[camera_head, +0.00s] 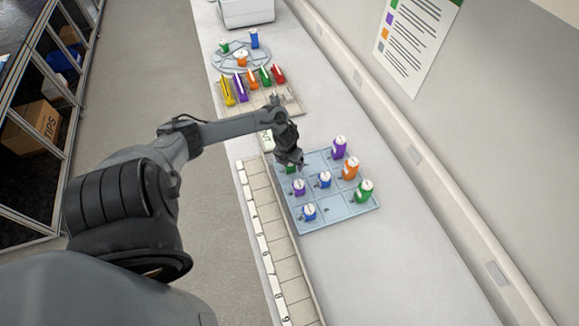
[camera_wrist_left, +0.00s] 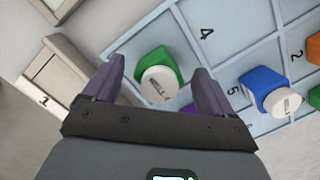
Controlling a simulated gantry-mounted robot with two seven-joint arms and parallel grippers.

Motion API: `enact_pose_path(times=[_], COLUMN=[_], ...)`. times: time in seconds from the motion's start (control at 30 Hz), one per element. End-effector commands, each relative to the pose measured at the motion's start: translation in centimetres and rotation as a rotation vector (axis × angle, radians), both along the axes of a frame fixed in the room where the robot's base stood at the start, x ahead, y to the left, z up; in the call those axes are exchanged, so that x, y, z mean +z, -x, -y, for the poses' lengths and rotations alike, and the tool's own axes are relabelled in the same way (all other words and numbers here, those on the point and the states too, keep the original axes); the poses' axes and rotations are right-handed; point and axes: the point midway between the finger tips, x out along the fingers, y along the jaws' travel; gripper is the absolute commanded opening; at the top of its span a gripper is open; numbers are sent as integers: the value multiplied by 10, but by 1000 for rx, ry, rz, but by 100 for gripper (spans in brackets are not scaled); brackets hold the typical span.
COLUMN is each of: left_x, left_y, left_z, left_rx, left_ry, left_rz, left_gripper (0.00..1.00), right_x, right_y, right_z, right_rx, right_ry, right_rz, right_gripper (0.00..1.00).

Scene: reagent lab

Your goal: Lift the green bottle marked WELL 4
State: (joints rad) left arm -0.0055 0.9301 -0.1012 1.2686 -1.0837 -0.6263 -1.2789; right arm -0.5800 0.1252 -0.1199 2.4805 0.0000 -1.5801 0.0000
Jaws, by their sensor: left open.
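A green bottle (camera_wrist_left: 155,60) with a white cap stands in the pale blue compartment tray (camera_head: 342,209). Its cap carries small dark lettering that I cannot read surely. In the head view the green bottle (camera_head: 291,169) is mostly hidden under my left gripper (camera_head: 290,161). In the left wrist view my left gripper (camera_wrist_left: 156,78) is open, with one finger on each side of the bottle and visible gaps beside its cap. I cannot tell how far down the fingers reach. My right gripper is not in view.
The tray also holds purple (camera_head: 339,147), orange (camera_head: 350,169), blue (camera_head: 325,179) and another green bottle (camera_head: 364,191). A numbered rack (camera_head: 262,215) lies along the tray's left side. Behind are a rack of coloured items (camera_head: 241,88) and a round tray (camera_head: 222,63).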

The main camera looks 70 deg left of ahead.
Motion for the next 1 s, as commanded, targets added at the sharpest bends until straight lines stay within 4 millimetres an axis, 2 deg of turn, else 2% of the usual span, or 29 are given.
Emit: enact_pose_path(times=[0.13, 0.37, 0.7, 1.0], left_x=[-10, -11, -10, -9], left_y=[-1, -1, -1, -1], left_z=[-1, -1, -1, -1], left_rx=[1, -1, -1, -1], left_ry=[-1, -2, -2, -2], left_rz=[-1, 0, 0, 0], left_gripper=[85, 85, 35, 32], right_x=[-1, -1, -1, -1], right_y=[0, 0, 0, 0], right_z=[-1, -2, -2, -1], right_rx=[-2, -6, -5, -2], right_ry=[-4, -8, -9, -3], right_rz=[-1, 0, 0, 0], right_gripper=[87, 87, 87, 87])
